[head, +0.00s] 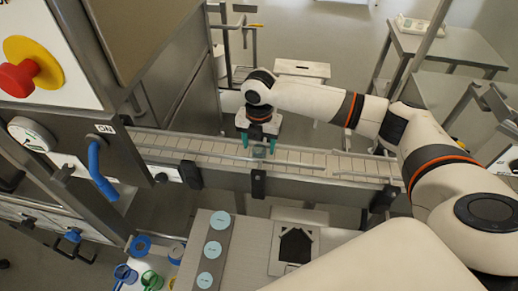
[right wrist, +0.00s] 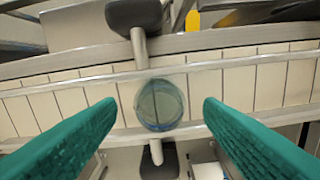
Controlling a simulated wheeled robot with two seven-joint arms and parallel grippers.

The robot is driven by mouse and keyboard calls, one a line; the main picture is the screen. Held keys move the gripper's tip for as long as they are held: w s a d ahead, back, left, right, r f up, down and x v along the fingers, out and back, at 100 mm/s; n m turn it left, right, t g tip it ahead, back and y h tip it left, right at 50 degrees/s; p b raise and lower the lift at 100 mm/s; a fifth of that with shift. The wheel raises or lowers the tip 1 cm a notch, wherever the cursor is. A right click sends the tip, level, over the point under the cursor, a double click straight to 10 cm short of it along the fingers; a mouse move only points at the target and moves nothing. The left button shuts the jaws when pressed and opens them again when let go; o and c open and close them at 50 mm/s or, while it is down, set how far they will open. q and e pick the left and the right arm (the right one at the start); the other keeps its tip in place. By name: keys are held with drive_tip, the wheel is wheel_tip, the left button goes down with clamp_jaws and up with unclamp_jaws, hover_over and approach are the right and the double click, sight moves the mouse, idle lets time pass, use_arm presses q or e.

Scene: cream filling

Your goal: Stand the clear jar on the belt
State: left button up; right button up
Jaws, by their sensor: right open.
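The clear jar (head: 259,151) stands on the conveyor belt (head: 310,158), just in front of my right gripper. In the right wrist view the jar (right wrist: 160,105) is seen from above as a round, see-through shape on the belt's pale slats (right wrist: 240,72). It lies close to the rail nearer the bottom of that view. My right gripper (head: 258,142) is open, with its green fingers (right wrist: 158,135) on either side of the jar and apart from it. My left gripper is not in view.
A machine with a red button (head: 17,78) and a blue handle (head: 100,170) stands at the left. Guide rails run along the belt. In front are a panel with blue discs (head: 212,249), a dark square in a light frame (head: 295,245), and blue and green jars (head: 151,280).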

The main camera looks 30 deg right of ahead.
sight(259, 151)
wheel_tip(259, 151, up, 10)
drive_tip(key=b, duration=0.1)
drive_tip(key=shift+b, duration=0.3)
idle(0.3)
